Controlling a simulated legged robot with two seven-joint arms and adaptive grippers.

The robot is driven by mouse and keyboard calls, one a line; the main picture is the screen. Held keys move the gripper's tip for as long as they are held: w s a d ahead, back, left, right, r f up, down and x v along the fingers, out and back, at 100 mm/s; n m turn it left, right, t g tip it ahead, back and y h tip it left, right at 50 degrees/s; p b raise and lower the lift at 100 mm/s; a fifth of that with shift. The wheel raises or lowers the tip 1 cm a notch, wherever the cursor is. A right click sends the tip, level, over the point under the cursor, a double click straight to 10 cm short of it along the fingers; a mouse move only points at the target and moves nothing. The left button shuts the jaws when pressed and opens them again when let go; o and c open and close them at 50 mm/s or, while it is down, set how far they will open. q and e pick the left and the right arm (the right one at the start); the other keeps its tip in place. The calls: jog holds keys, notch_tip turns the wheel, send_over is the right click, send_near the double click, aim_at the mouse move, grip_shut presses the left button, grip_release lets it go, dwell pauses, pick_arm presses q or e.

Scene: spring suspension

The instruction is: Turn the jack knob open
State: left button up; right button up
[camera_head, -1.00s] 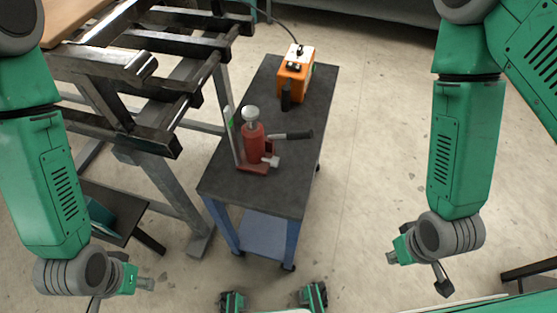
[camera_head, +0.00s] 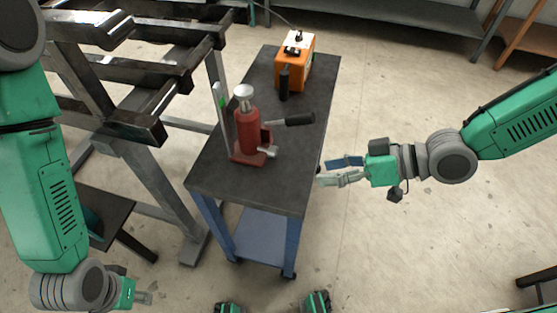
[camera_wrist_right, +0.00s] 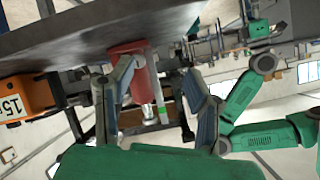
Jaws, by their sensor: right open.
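The red bottle jack (camera_head: 248,130) stands upright on the dark cart top, with a silver screw head on top and a black-gripped handle (camera_head: 298,119) pointing right. A small metal knob (camera_head: 270,152) shows at its base on the right. My right gripper (camera_head: 342,171) is open and empty beside the cart's right edge, apart from the jack.
The cart top (camera_head: 275,190) is mostly clear in front of the jack. An orange box (camera_head: 297,65) with a black handle stands at its far end. A dark steel frame (camera_head: 150,115) stands close on the left. Open floor lies to the right.

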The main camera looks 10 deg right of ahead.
jog(key=w+d+r+n+t+b, duration=0.1)
jog(key=w+d+r+n, duration=0.1)
jog(key=w+n, duration=0.15)
jog(key=b, duration=0.3)
send_near(267, 151)
jog(key=shift+m+y, duration=0.35)
jog(key=shift+y, duration=0.05)
jog(key=x, duration=0.2)
jog(key=f+x, duration=0.1)
jog(key=x, duration=0.4)
jog(key=shift+w+f, duration=0.3)
jog(key=shift+f, duration=0.1)
grip_shut()
